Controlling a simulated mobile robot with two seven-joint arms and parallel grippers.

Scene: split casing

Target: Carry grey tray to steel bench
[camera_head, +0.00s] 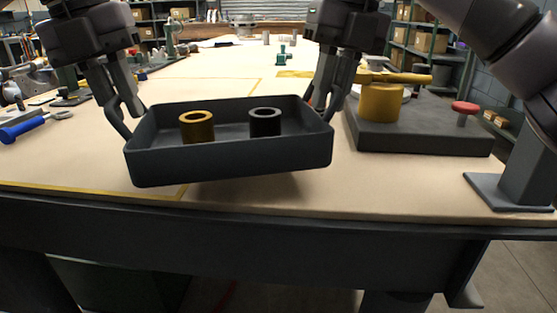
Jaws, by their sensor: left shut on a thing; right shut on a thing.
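The dark grey tray (230,164) is held slightly tilted above the front edge of a tan-topped bench, with a shadow below it. Inside the tray stand a brass-coloured ring (197,131) on the left and a black ring (265,125) on the right, apart from each other. My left gripper (122,116) is shut on the tray's left end, at a loop handle. My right gripper (326,106) is shut on the tray's right end, also at a handle. I cannot tell which surface is the steel bench.
A dark fixture block (425,138) with a yellow cylinder (380,102) and a red knob (465,107) stands right of the tray. A blue-handled tool (22,130) lies at the left. Small green parts (282,57) stand further back. The bench middle (210,75) is mostly clear.

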